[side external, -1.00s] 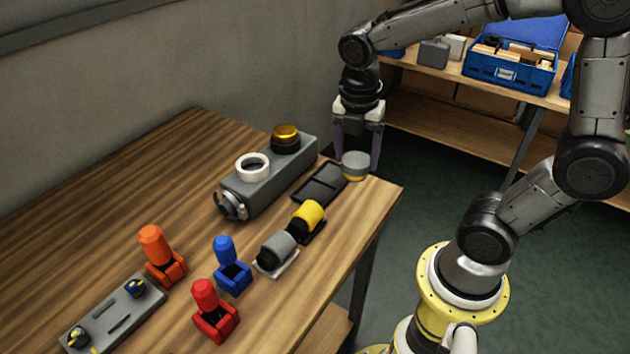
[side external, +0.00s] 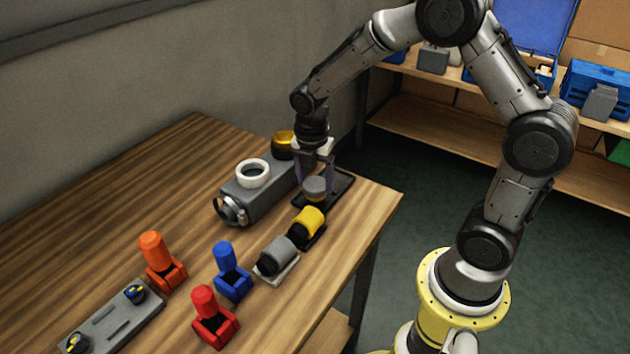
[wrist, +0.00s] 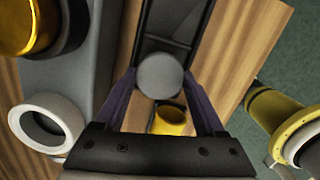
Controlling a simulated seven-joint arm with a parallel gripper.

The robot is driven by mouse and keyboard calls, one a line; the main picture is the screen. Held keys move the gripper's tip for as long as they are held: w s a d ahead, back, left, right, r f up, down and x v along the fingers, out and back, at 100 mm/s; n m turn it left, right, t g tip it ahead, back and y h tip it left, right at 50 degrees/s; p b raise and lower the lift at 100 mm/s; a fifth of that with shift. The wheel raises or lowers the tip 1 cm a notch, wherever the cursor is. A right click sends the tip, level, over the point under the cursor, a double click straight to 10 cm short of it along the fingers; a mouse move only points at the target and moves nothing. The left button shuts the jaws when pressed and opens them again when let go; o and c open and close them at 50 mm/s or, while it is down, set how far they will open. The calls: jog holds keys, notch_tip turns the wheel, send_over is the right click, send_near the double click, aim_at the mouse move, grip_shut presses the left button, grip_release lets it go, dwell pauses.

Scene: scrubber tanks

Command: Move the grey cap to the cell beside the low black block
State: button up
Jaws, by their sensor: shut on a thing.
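The grey cap (side external: 315,185), with a yellowish lower edge, is between the fingers of my gripper (side external: 314,178). In the wrist view the cap (wrist: 160,75) shows as a round grey disc between both fingertips. A dark tray with divided cells (side external: 341,186) lies under and beyond it; the tray (wrist: 165,48) also runs up the wrist view. The cap is over the tray's nearer end; I cannot tell whether it touches the tray. No separate low black block stands out clearly; the cap and fingers hide part of the tray.
A grey tank (side external: 255,192) with a white ring (side external: 252,173) and a gold-topped black cap (side external: 284,145) stands close left. A yellow cylinder (side external: 309,219) and a grey one (side external: 278,249) lie nearer. Blue (side external: 228,263), red (side external: 207,307) and orange (side external: 155,250) parts stand at front left.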

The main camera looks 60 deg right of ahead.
aim_at(313, 188)
jog(key=shift+f, duration=0.25)
jog(key=shift+f, duration=0.2)
jog(key=o, duration=1.6)
notch_tip(313, 188, up, 12)
jog(key=a, duration=0.1)
jog(key=shift+s+a+r+m+t+y, duration=0.25)
jog(key=shift+s+a+r+m+t, duration=0.6)
jog(key=shift+s+m, duration=2.55)
jog(key=shift+s+a+r+m+t+y, duration=0.2)
jog(key=shift+s+a+r+m+t, duration=0.65)
jog(key=shift+s+m, duration=2.55)
jog(key=shift+s+a+r+m+t+y, duration=0.35)
jog(key=shift+s+r+m+t, duration=0.8)
jog(key=shift+s+m, duration=2.25)
